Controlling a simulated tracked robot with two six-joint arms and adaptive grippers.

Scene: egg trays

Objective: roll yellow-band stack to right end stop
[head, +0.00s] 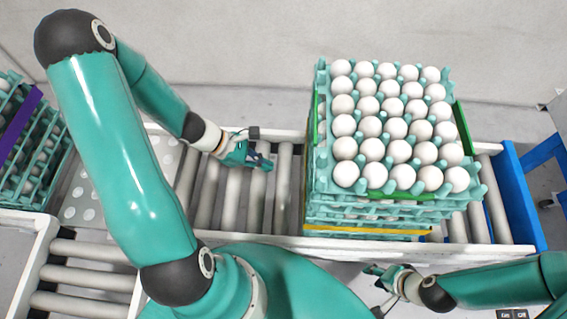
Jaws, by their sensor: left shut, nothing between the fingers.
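The yellow-band stack (334,213) is a tall pile of teal egg trays with white eggs on top. It stands upright on the roller conveyor, right of its middle. A yellow band (368,232) shows low on its front side, and green strips show higher up. A blue frame (513,200) is at the conveyor's right end, with bare rollers between it and the stack. My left gripper (262,161) is shut and empty over the rollers, left of the stack and apart from it. My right gripper (379,277) is in front of the conveyor, below the stack; its finger opening is unclear.
Bare rollers (232,195) lie left of the stack. A plate with pale round discs (83,190) joins the conveyor at the left, and another roller section (85,280) is at the lower left. Another egg-tray stack with a purple band (20,125) stands at the left edge.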

